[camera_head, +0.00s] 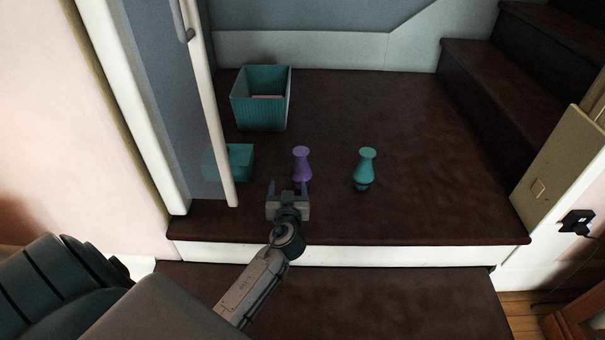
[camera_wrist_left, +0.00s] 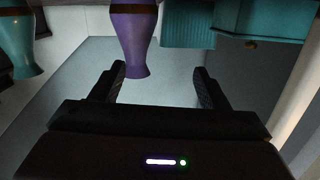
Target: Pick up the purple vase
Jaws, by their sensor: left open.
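The purple vase (camera_head: 301,164) stands upright on the dark brown platform (camera_head: 420,212) in the head view. My left gripper (camera_head: 287,188) is open just in front of it, with its fingers pointing toward the vase's lower part. In the left wrist view the purple vase (camera_wrist_left: 134,40) appears upside down, ahead of the open fingers of my left gripper (camera_wrist_left: 160,82) and roughly between them. Nothing is held. The vase's base is partly hidden by the gripper in the head view. My right gripper is not in view.
A teal vase (camera_head: 364,169) stands to the right of the purple one. A teal box (camera_head: 238,160) lies to the left, and a larger teal bin (camera_head: 258,115) stands behind. An open door (camera_head: 214,110) borders the left side. Stairs (camera_head: 520,90) rise at right.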

